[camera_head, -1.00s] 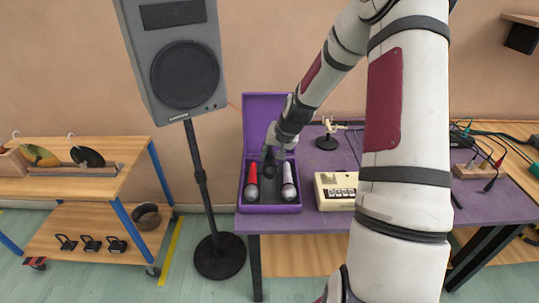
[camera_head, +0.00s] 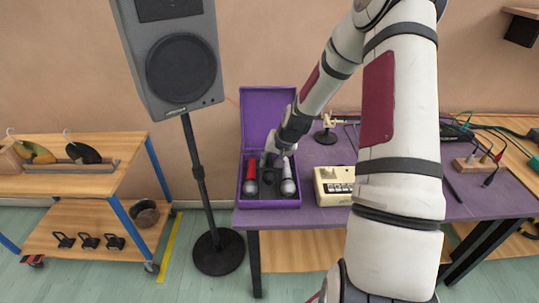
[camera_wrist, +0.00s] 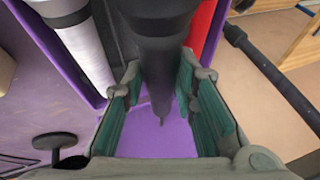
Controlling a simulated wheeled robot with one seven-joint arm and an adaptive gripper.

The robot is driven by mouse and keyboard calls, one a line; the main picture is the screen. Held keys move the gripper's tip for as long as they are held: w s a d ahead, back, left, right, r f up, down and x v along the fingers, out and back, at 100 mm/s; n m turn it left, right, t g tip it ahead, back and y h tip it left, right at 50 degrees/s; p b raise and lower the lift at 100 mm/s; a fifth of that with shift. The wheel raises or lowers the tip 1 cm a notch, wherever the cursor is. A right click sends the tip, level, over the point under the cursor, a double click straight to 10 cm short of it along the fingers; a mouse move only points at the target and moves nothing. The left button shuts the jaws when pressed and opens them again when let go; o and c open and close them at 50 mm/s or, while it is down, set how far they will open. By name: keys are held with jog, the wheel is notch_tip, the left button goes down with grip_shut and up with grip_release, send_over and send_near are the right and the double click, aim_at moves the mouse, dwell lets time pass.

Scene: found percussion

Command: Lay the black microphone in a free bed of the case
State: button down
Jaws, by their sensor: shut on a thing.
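The purple case (camera_head: 267,205) stands open on the left end of the purple table, its lid raised at the back. A red microphone (camera_head: 250,174) lies in its left bed and a silver one (camera_head: 288,176) in its right bed. My gripper (camera_head: 268,162) is over the middle of the case. In the wrist view my gripper (camera_wrist: 160,72) is shut on the black microphone (camera_wrist: 155,48), between the silver microphone (camera_wrist: 82,42) and the red one (camera_wrist: 203,24). The black microphone is dark against the case's interior, so I cannot tell whether it touches the bed.
A cream box with buttons (camera_head: 334,184) stands just right of the case. A small stand (camera_head: 326,134) is behind it. A loudspeaker on a pole (camera_head: 185,75) stands left of the table. Cables and a wooden block (camera_head: 478,163) are at the right.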

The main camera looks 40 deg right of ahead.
jog(key=shift+f+b, duration=0.6)
jog(key=shift+f, duration=1.8)
jog(key=c, duration=1.2)
grip_release()
jog(key=shift+f, duration=0.1)
